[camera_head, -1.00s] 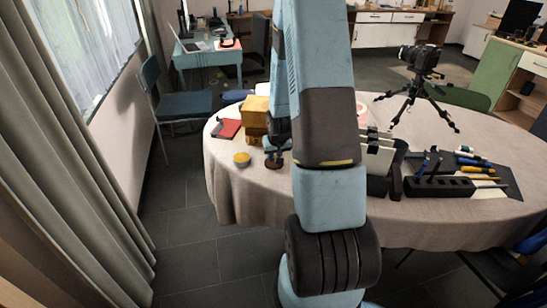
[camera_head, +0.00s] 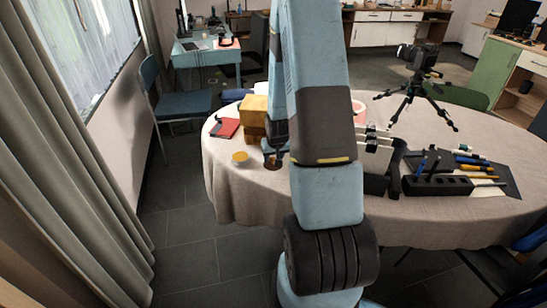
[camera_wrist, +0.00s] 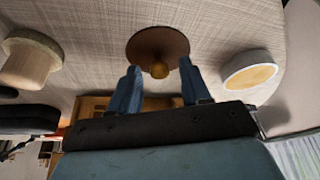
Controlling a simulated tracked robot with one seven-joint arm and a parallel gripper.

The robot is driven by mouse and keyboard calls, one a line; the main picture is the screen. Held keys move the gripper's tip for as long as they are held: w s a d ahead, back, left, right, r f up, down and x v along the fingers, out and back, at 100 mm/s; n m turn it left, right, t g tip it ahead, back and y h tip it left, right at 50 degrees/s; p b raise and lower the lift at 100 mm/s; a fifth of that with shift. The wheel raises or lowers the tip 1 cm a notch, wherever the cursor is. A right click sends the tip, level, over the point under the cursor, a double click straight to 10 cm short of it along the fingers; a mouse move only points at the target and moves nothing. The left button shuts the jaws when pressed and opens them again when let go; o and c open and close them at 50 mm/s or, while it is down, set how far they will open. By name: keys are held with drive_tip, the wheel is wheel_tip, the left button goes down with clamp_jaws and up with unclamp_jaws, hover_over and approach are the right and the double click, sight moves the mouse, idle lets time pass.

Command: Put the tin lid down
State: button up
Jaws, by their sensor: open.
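The tin lid, a brown disc with a brass-coloured knob (camera_wrist: 155,42), shows in the wrist view against the pale tablecloth (camera_wrist: 110,22). Its knob points toward my gripper (camera_wrist: 159,78). The two blue fingers are spread, one on each side of the knob, with a gap to it on both sides. In the head view my gripper (camera_head: 273,155) is low over the table's left front, and the lid is a small dark patch under it, mostly hidden. A round white tin with a yellow top (camera_head: 240,158) stands just left; it also shows in the wrist view (camera_wrist: 250,72).
A red book (camera_head: 225,128) and stacked yellow-brown boxes (camera_head: 255,113) lie behind my gripper. A pale knob-shaped piece (camera_wrist: 30,60) is in the wrist view. A black tool holder (camera_head: 437,186) and a camera tripod (camera_head: 415,95) stand right. The table's front left edge is bare.

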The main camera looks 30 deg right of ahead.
drive_tip(key=s+a+r+n, duration=0.1)
drive_tip(key=s+a+r, duration=0.25)
drive_tip(key=r, duration=0.55)
drive_tip(key=s+a+r, duration=0.3)
drive_tip(key=a+r, duration=0.1)
drive_tip(key=r, duration=0.6)
drive_tip(key=s+a+r+n, duration=0.1)
drive_tip(key=s+a+r, duration=0.25)
drive_tip(key=r, duration=0.55)
drive_tip(key=s+a+r, duration=0.3)
drive_tip(key=s+r, duration=0.2)
drive_tip(key=s, duration=0.2)
drive_tip(key=s+a+r+n+t+y, duration=0.1)
drive_tip(key=s+a+r, duration=0.3)
drive_tip(key=s+r, duration=0.2)
drive_tip(key=shift+s+a, duration=0.2)
drive_tip(key=shift+s, duration=1)
